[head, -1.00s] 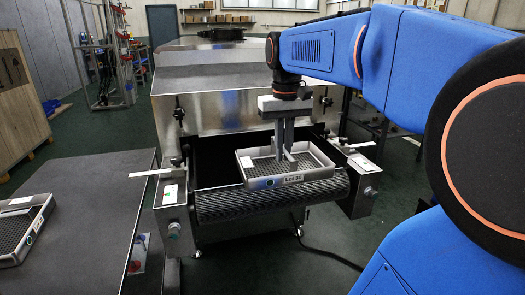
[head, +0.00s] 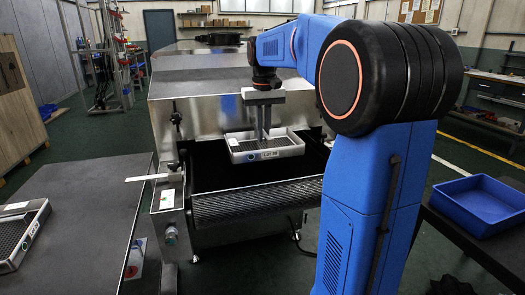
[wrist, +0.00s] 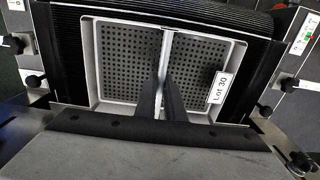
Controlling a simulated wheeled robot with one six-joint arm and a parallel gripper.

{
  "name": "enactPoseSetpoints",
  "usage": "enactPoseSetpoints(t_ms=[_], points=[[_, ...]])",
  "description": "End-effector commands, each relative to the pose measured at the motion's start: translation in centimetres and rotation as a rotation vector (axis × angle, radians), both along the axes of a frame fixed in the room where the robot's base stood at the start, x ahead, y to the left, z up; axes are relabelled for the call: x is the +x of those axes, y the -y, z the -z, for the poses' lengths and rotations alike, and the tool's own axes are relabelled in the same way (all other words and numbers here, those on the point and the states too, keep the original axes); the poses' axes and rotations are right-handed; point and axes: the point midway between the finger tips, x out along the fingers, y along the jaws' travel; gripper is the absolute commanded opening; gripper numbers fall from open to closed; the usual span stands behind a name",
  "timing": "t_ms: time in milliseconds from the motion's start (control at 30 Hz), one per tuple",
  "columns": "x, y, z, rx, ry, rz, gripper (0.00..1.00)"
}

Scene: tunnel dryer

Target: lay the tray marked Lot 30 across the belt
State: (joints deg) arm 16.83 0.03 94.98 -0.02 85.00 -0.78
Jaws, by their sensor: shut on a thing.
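The grey tray marked Lot 30 (head: 287,152) has a perforated floor and a central divider. My gripper (head: 263,136) is shut on that divider from above. The tray looks roughly level and is at the tunnel mouth, over the rear part of the dark belt (head: 258,207). I cannot tell whether its underside touches the belt. In the wrist view the tray (wrist: 92,62) lies between the side walls, my gripper (wrist: 162,100) is on its divider, and the belt (wrist: 175,12) shows beyond the tray.
The steel dryer hood (head: 205,105) is close behind the tray. A side plate with buttons (head: 168,200) flanks the belt at left. Another tray (head: 35,228) lies on the grey table (head: 85,225) at left. A blue bin (head: 478,205) stands at right.

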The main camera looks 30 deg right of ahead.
Motion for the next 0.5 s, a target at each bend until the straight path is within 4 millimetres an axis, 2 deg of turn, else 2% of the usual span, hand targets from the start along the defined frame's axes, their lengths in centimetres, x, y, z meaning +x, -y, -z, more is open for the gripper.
enactPoseSetpoints(t_ms=[33, 300, 500], points=[[0.5, 0.1, 0.1, 0.0, 0.0, 0.0, 0.0], [0.3, 0.1, 2.7, 0.0, 0.0, 0.0, 0.0], [0.3, 0.1, 3.7, 0.0, 0.0, 0.0, 0.0]])
